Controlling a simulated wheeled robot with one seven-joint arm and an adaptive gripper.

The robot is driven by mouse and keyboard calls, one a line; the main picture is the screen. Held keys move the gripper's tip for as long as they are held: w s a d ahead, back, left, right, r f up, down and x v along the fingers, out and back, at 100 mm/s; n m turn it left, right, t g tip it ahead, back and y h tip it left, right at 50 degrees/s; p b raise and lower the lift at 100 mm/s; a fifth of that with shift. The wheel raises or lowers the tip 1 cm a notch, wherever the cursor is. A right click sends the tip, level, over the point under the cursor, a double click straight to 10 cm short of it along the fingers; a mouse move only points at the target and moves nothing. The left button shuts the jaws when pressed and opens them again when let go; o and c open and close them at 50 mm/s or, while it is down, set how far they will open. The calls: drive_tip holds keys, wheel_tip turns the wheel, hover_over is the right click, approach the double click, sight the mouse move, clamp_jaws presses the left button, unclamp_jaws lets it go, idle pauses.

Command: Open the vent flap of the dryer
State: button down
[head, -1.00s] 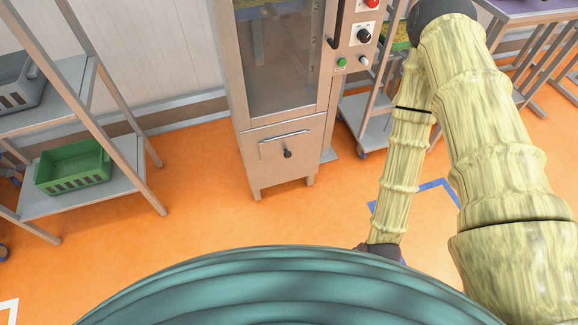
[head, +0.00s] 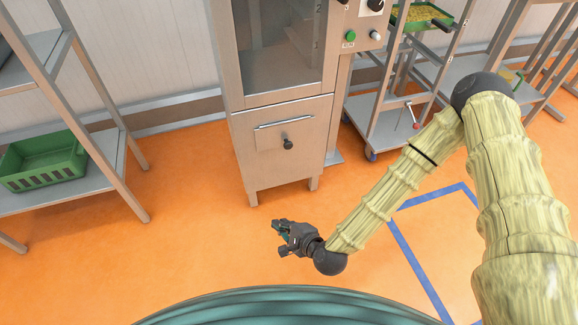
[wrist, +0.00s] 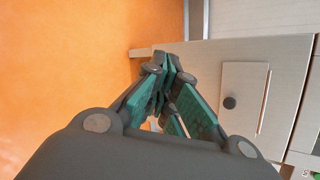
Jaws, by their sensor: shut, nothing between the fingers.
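The dryer (head: 240,165) is a tall steel cabinet with a glass door above and a plain lower panel. The vent flap (head: 268,139) is a small rectangular plate on that lower panel, with a bar along its top edge and a dark round knob (head: 288,143). The flap looks flat against the panel. My gripper (head: 276,226) is shut and empty, low in front of the dryer and below the flap, apart from it. In the wrist view the flap (wrist: 243,85) and knob (wrist: 229,103) show to the right of my fingers (wrist: 163,68).
A steel shelf rack with a green crate (head: 45,160) stands at the left. A wheeled trolley (head: 385,128) with a green tray (head: 420,16) stands right of the dryer. Orange floor (head: 190,230) in front of the dryer is clear.

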sight(287, 138)
drive_tip(key=w+d+m+t+h+b, duration=0.1)
drive_tip(key=w+d+m+t+b, duration=0.1)
drive_tip(key=w+m+t+b, duration=0.3)
drive_tip(key=w+d+f+m+t+h+b, duration=0.1)
drive_tip(key=w+d+m+t+b, duration=0.2)
drive_tip(key=w+m+b, duration=0.8)
drive_tip(key=w+t+b, duration=0.1)
drive_tip(key=w+t, duration=0.1)
drive_tip(key=shift+w+h+b, duration=0.3)
drive_tip(key=shift+w+b, duration=0.1)
drive_tip(key=shift+f, duration=0.1)
drive_tip(key=b+x, duration=0.4)
drive_tip(key=x, duration=0.6)
drive_tip(key=shift+b, duration=0.3)
